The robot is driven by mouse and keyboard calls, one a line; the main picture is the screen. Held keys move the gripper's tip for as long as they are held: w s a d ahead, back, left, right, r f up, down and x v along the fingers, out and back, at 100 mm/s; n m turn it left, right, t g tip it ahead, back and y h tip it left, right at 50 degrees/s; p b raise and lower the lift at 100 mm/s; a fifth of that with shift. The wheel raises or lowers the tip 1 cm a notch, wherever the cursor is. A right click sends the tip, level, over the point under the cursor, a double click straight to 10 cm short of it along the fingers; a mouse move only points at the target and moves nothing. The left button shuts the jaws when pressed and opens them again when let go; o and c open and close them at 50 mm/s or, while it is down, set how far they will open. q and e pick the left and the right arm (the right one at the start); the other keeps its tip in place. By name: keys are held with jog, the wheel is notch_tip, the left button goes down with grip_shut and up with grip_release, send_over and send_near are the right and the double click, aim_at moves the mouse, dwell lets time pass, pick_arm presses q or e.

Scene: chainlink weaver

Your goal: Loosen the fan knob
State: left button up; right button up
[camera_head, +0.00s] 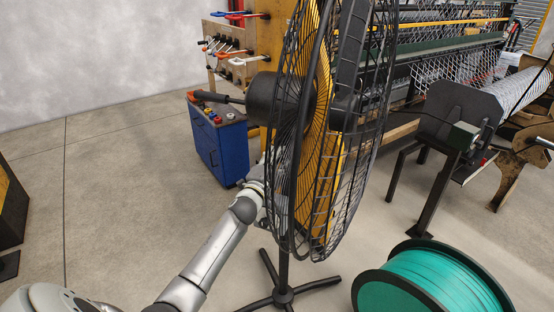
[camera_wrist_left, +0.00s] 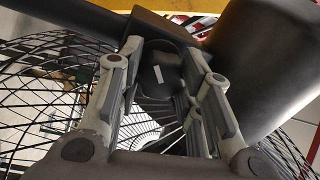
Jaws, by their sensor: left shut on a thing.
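The large black pedestal fan (camera_head: 310,120) stands upright on a dark star-shaped foot in the middle of the head view. Its wire cage and dark motor housing (camera_head: 272,97) show. My left arm comes in from the lower left, and my left gripper (camera_head: 264,178) is behind the cage, partly hidden by the wires. In the left wrist view, the two fingers (camera_wrist_left: 167,62) reach under the fan's dark housing (camera_wrist_left: 265,60). They are closed on the dark fan knob (camera_wrist_left: 165,85), which has a small white mark. The knob is hidden in the head view. My right gripper is not in view.
A blue cabinet (camera_head: 218,145) stands behind the fan, left of it. A tool rack (camera_head: 235,45) is further back. A teal spool (camera_head: 430,280) lies at the lower right. The weaving machine (camera_head: 440,60) fills the right back.

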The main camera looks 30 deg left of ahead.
pick_arm(q)
jog(key=n, duration=0.4)
jog(key=shift+y+p, duration=0.3)
jog(key=shift+y, duration=0.1)
jog(key=n+p, duration=0.1)
jog(key=n, duration=0.3)
jog(key=shift+g, duration=0.4)
jog(key=n+p, duration=0.1)
jog(key=n, duration=0.3)
jog(key=shift+d+n+y, duration=0.1)
jog(key=shift+n+y, duration=0.3)
jog(key=shift+f+n+g+p, duration=0.1)
jog(key=shift+n+g+p, duration=0.2)
jog(key=shift+n+p, duration=0.95)
jog(key=shift+n+b, duration=0.45)
jog(key=shift+n, duration=0.1)
jog(key=o, duration=1.1)
jog(key=shift+c, duration=0.2)
jog(key=shift+s, duration=0.1)
